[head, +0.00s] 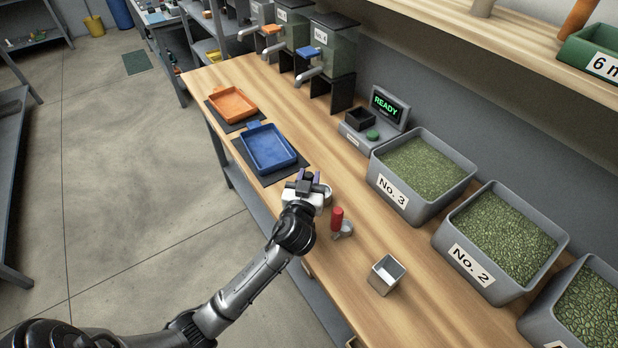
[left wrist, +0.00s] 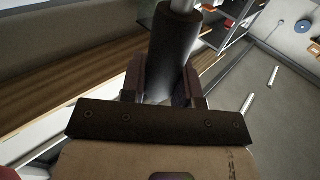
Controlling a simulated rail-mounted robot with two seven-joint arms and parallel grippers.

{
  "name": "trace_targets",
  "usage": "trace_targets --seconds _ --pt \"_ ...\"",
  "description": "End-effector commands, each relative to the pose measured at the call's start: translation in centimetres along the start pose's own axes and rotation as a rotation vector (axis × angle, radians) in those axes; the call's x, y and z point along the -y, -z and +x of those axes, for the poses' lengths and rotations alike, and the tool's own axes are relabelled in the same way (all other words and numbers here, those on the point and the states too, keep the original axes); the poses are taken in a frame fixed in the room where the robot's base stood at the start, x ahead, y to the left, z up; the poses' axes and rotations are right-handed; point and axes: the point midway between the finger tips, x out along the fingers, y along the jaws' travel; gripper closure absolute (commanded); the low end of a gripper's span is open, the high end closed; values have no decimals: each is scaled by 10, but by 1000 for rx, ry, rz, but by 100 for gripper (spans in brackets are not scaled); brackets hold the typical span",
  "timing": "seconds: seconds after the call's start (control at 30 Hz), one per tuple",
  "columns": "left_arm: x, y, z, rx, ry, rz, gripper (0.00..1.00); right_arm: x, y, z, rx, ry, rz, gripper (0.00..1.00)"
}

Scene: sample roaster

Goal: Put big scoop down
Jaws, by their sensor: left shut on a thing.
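My left gripper (head: 309,180) is over the wooden bench, just in front of the blue tray. In the left wrist view the gripper (left wrist: 163,85) has its two fingers shut on the dark cylindrical handle of the big scoop (left wrist: 174,48). A bright metal shaft runs on from the handle at the top of that view. The scoop's bowl cannot be made out clearly, and the gripper mostly hides the scoop in the head view. A second, red-handled tool (head: 337,218) stands on the bench beside the gripper. My right gripper is not in view.
The blue tray (head: 268,148) and orange tray (head: 232,104) lie on dark mats. A scale (head: 371,136) reads READY. Bins No. 3 (head: 391,189) and No. 2 (head: 469,271) line the right. A small square cup (head: 384,285) stands in front. Bare bench (head: 350,185) lies between gripper and bins.

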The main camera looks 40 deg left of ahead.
Motion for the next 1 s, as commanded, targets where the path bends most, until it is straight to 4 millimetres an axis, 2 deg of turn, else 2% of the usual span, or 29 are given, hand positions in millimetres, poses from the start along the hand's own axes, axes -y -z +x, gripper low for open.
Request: trace_targets --seconds 0.07,0.1,0.33,0.67,0.77,1.0 --pt "0 -4 0 -1 0 -1 100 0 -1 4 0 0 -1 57" --pt "0 -2 0 0 0 0 67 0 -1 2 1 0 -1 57" --pt "0 -2 0 0 0 0 46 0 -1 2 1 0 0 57" --pt "0 4 0 -1 0 0 46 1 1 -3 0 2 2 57" --pt "-1 0 -13 2 -2 -2 46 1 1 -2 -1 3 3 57" --pt "0 1 -59 3 0 -4 46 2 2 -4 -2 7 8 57"
